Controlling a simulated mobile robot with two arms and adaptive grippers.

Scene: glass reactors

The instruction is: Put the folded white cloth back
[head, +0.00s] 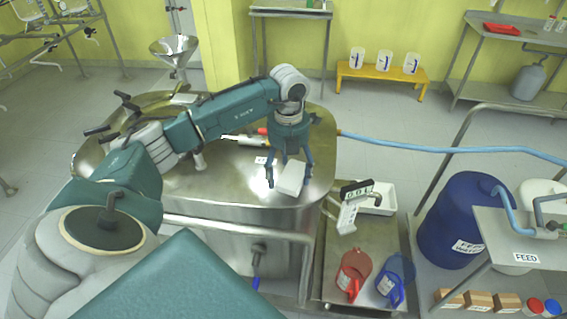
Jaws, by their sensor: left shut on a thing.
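The folded white cloth (291,179) is a small pale block in the middle of the head view. My left gripper (289,172) points down with its fingers on either side of the cloth and is shut on it. The cloth shows over the right part of the large steel vessel's top (228,180). I cannot tell whether it touches the metal. My right gripper is not in view.
A blue hose (450,149) runs right. A blue drum (455,222) stands there.

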